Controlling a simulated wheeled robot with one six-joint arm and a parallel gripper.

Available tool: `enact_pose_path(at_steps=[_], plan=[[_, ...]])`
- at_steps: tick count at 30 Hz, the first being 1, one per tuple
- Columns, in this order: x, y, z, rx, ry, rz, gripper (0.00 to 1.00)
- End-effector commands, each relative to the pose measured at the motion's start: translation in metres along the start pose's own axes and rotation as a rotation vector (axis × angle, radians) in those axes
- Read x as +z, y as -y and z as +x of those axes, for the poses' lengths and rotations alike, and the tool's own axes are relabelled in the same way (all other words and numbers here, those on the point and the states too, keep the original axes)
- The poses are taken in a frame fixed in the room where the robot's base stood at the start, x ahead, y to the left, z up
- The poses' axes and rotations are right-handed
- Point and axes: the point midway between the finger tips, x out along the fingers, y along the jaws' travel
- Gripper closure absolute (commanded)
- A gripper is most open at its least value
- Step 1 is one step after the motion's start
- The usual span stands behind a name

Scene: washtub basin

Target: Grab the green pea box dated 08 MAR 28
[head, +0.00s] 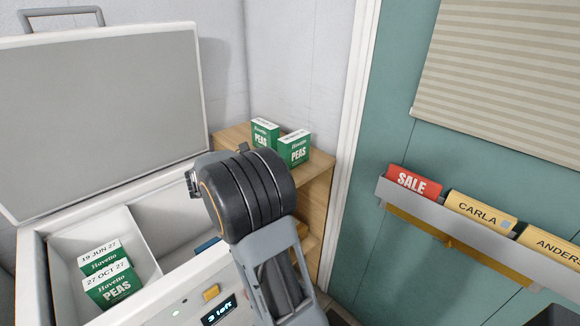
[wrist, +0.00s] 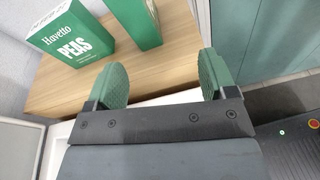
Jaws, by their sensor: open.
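Two green pea boxes with white tops stand on a wooden shelf in the head view, a left one (head: 264,134) and a right one (head: 294,150). Their top dates are too small to read. In the wrist view, one box (wrist: 75,45) shows its PEAS front, with its date cut off and unreadable; another (wrist: 137,22) stands right of it. My gripper (wrist: 163,82) is open and empty, over the shelf's near edge, apart from both boxes. The freezer holds two more pea boxes, dated 19 JUN 27 (head: 102,260) and 27 OCT 27 (head: 112,290).
The wooden shelf (head: 318,186) stands in the corner beside the white chest freezer (head: 32,262), whose lid (head: 100,95) is raised. A wall rack (head: 432,205) with SALE and name cards hangs at the right. Bare shelf top (wrist: 178,52) lies between my fingers.

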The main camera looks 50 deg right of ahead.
Motion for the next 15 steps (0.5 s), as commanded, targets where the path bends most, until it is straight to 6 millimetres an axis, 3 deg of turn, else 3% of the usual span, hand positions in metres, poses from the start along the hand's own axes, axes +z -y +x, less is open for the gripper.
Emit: enact_pose_path(at_steps=[1, 5, 15], plan=[[-0.016, -0.007, 0.009, 0.017, 0.053, -0.055, 0.22], [-0.024, -0.024, 0.018, 0.052, 0.160, -0.153, 0.22], [-0.015, -0.035, 0.072, 0.064, 0.210, -0.199, 0.22]])
